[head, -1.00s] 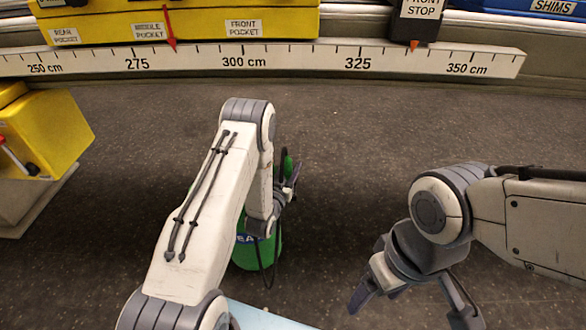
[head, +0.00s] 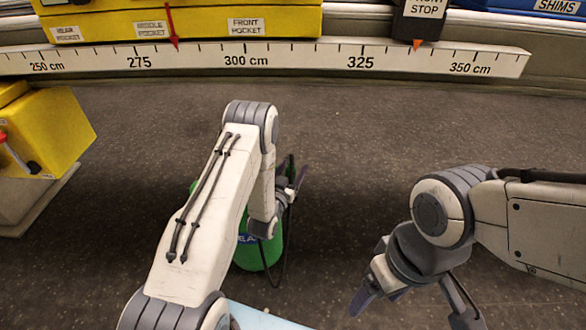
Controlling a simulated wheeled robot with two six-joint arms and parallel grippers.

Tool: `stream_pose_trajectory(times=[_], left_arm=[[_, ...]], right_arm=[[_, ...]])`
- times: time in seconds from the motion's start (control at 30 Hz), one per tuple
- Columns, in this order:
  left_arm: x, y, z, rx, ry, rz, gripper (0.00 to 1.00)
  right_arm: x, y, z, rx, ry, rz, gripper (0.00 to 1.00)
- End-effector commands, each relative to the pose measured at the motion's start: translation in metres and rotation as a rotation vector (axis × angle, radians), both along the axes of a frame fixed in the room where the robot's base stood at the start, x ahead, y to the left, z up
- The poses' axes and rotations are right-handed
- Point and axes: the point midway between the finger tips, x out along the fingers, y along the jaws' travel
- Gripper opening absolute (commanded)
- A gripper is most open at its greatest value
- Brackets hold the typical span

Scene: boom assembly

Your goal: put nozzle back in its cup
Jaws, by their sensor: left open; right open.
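A green bottle or tank (head: 262,252) with a blue label stands on the floor in the lower middle, partly hidden behind my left arm. A thin black hose (head: 284,262) loops down its right side from a dark upright piece (head: 290,164), which looks like the nozzle. My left gripper (head: 292,192) is open beside this dark piece, above the bottle's right edge. I cannot tell whether they touch. I cannot make out the nozzle's cup. My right gripper (head: 412,306) is open and empty at the lower right, pointing down.
A long ruler (head: 300,60) runs across the back, under a yellow box (head: 285,25) with pocket labels and a black front stop (head: 418,22). A yellow block (head: 50,130) stands at left. A pale blue surface (head: 262,318) shows at the bottom. The dark floor between is clear.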

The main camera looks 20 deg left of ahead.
Motion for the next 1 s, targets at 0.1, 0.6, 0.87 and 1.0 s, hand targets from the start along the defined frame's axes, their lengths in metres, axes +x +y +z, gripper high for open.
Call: stream_pose_trajectory(times=[0.1,0.6,0.87,1.0], left_arm=[[0.000,0.000,0.015,0.000,-0.001,-0.001,0.68],[-0.073,0.003,0.012,0.000,0.001,0.001,0.68],[-0.075,0.003,0.012,0.001,-0.002,0.000,0.68],[-0.075,0.003,0.012,0.001,-0.002,0.000,0.68]], right_arm=[[0.000,0.000,0.011,0.000,0.000,0.000,0.74],[0.000,0.000,0.032,0.000,0.000,0.000,0.74],[0.000,0.000,0.032,0.000,0.000,0.000,0.74],[0.000,0.000,0.032,0.000,0.000,0.000,0.74]])
